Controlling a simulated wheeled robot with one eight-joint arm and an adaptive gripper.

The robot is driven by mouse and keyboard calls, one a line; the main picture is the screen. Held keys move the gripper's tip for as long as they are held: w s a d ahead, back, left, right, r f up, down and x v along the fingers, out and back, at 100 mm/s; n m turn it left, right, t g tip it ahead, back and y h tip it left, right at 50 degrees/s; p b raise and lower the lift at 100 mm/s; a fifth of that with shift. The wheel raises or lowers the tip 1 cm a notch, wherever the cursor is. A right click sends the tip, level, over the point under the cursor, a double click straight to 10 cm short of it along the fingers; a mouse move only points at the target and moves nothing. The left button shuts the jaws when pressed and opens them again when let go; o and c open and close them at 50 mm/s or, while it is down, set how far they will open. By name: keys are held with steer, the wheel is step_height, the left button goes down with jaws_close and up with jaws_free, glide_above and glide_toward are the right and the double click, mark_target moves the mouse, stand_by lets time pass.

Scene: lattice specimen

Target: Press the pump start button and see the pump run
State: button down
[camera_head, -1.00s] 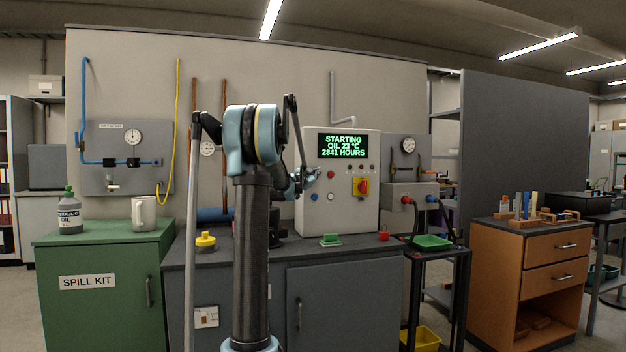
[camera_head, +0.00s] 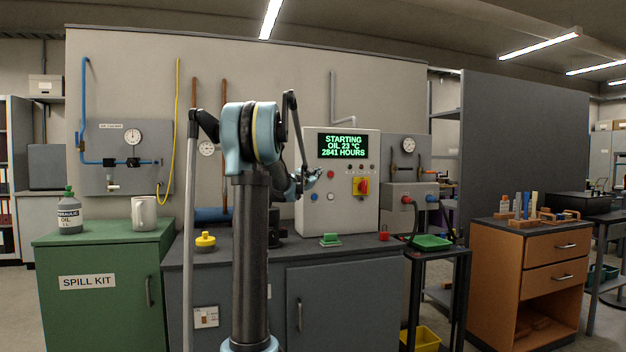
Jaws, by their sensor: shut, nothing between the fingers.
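The pump control panel is a pale box (camera_head: 345,213) on the grey bench. Its green-lit display (camera_head: 343,146) reads "STARTING, OIL 23 °C, 2841 HOURS". Below the display are a red button (camera_head: 331,175), a white button (camera_head: 330,196), a blue button (camera_head: 315,196) and a red-and-yellow rotary switch (camera_head: 361,187). I cannot tell which one is the start button. My gripper (camera_head: 316,174) is shut and empty in front of the panel's left side, near the buttons. Whether it touches the panel cannot be told. The pump itself cannot be made out.
On the grey bench (camera_head: 350,262) stand a yellow knob-like part (camera_head: 205,241), a green part (camera_head: 330,240) and a red part (camera_head: 383,235). A green cabinet (camera_head: 105,285) with a bottle and mug is at left. A black stand with a green tray (camera_head: 432,243) is at right.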

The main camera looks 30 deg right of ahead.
steer(key=s, duration=0.2)
steer(key=s+a, duration=0.1)
steer(key=s, duration=0.1)
steer(key=shift+s, duration=0.4)
stand_by(0.7)
